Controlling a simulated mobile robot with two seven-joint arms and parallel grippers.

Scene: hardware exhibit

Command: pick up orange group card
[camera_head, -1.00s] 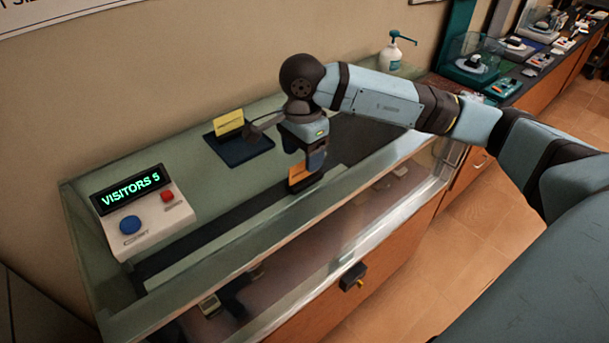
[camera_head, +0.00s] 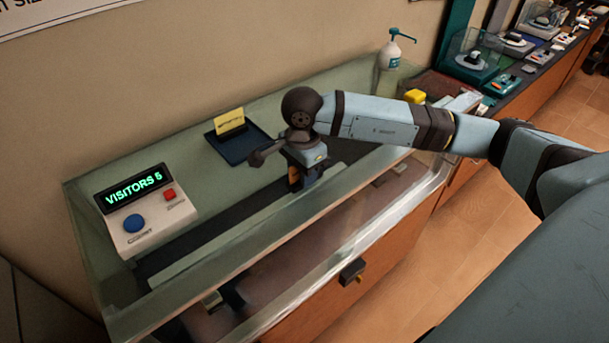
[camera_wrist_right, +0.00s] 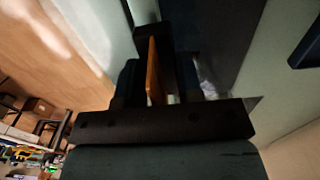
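The orange card (camera_head: 294,172) stands upright on the dark strip of the glass counter, mostly hidden behind my right gripper (camera_head: 303,178) in the head view. In the right wrist view the orange card (camera_wrist_right: 153,70) shows edge-on between the two dark fingers of my right gripper (camera_wrist_right: 158,85). The fingers are apart, with a visible gap on the card's right side, so the gripper looks open around it. Whether the left finger touches the card is unclear. My left gripper is not in view.
A yellow card (camera_head: 231,122) stands at a dark blue tray (camera_head: 246,150) behind. A visitor counter box (camera_head: 147,212) with blue and red buttons sits at the left. A pump bottle (camera_head: 390,55) and a yellow object (camera_head: 413,97) are at the back right. The counter's front glass edge is close.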

